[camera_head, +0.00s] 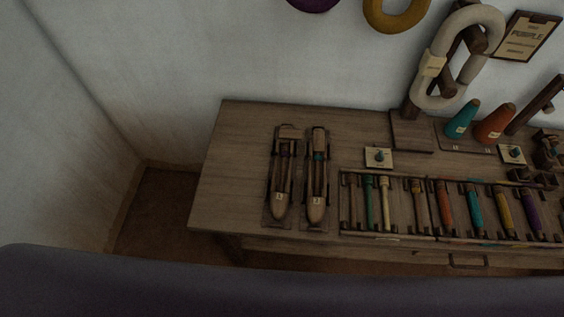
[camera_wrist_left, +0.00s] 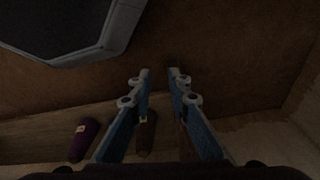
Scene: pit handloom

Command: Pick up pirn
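In the head view, several slim pirns stand or lie in a row in a dark rack (camera_head: 342,205) on the wooden table. They include a teal-green pirn (camera_head: 368,204), a cream pirn (camera_head: 385,203), an orange pirn (camera_head: 444,205), a teal pirn (camera_head: 474,209), a yellow pirn (camera_head: 503,210) and a purple pirn (camera_head: 531,215). My left gripper (camera_wrist_left: 160,72) shows only in the left wrist view, with its blue fingers apart and nothing between the tips. It is away from the rack, over brown floor. My right gripper is in neither view.
Two wooden shuttles (camera_head: 282,180) (camera_head: 317,180) lie left of the rack. Teal (camera_head: 462,118) and orange (camera_head: 495,124) cones and a pale yarn hank (camera_head: 440,80) stand behind. The table's left end (camera_head: 235,165) is clear.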

